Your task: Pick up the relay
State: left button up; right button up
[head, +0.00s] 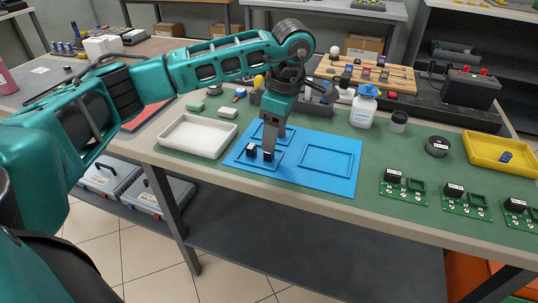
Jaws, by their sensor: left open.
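A small black block with a pale face, looking like a relay (251,149), is on the blue mat (312,185), at its left outlined recess. My left gripper (264,154) points down over that recess, right beside the block. It is open, and a dark piece at its lower end may be a fingertip or a second block. I cannot tell whether the fingers touch the relay. Similar black relays sit on three green circuit boards, at the left board (392,176), the middle board (453,190) and the right board (515,205). My right gripper is out of view.
A white tray (197,136) stands left of the mat. A white bottle (363,108), a grey cup (398,122) and a dark round object (438,147) stand behind and right. A yellow tray (485,150) holds a blue piece. The mat's right recess is empty.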

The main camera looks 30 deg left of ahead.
pick_arm(q)
jog(key=f, duration=0.1)
jog(key=a+f, duration=0.1)
jog(key=f, duration=0.3)
jog(key=shift+w+a+b, duration=0.2)
jog(key=shift+a+b, duration=0.05)
jog(key=shift+b, duration=0.1)
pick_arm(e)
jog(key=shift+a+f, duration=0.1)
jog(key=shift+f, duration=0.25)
pick_arm(q)
jog(key=shift+c, duration=0.4)
grip_shut()
jog(key=shift+r, duration=0.1)
